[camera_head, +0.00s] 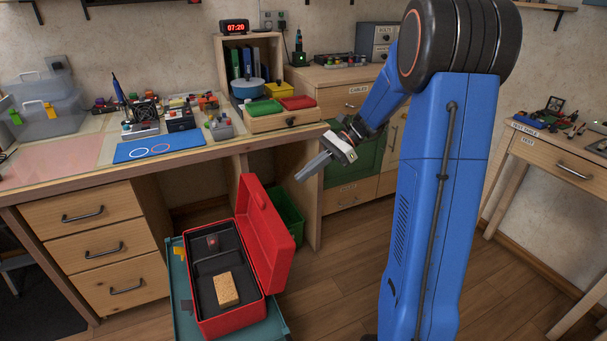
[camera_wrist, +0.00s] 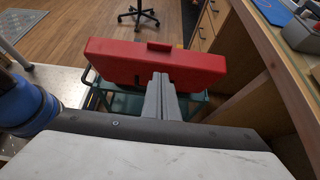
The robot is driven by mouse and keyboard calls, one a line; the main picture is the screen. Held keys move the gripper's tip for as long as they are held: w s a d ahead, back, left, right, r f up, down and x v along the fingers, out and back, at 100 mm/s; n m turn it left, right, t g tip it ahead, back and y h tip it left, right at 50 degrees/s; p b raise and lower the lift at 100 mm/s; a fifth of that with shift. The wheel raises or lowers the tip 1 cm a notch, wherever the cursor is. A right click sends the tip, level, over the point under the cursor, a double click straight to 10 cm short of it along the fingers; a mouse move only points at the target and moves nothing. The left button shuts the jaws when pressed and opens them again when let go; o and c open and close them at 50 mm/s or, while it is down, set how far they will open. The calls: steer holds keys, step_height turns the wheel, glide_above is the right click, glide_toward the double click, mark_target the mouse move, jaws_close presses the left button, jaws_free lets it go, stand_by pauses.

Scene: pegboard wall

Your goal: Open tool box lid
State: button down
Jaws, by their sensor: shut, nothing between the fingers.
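The red tool box (camera_head: 198,322) stands on the floor-level teal cart or crate, with its dark inside facing up. Its red lid (camera_head: 267,228) stands raised on the right side, so the box is open. A tan sponge-like block (camera_head: 226,288) and a small dark item with a red spot (camera_head: 212,243) lie inside. My gripper (camera_head: 303,177) is shut and empty, above and to the right of the raised lid, apart from it in the head view. In the wrist view my shut fingers (camera_wrist: 160,78) overlap the red lid (camera_wrist: 120,60); the gap there is hard to judge.
The teal support (camera_head: 183,297) extends under the box. A workbench (camera_head: 200,153) with drawers stands behind and left, holding a blue mat, trays and electronics. A green bin (camera_head: 287,218) is under the bench. Wooden floor (camera_head: 335,270) is clear to the right of the box.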

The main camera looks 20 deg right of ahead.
mark_target(257, 200)
steer(key=x, duration=0.7)
steer(key=shift+a+f, duration=0.15)
steer(key=shift+a, duration=0.15)
steer(key=shift+a+r, duration=0.25)
steer(key=shift+a, duration=0.7)
steer(key=shift+a+r, duration=0.25)
steer(key=shift+a, duration=0.7)
steer(key=shift+a, duration=0.1)
steer(key=a, duration=0.1)
steer(key=a+r+h, duration=0.1)
steer(key=a, duration=0.1)
steer(key=shift+a+r, duration=0.1)
steer(key=shift+r, duration=0.1)
steer(key=shift+a+r, duration=0.2)
steer(key=shift+a, duration=0.5)
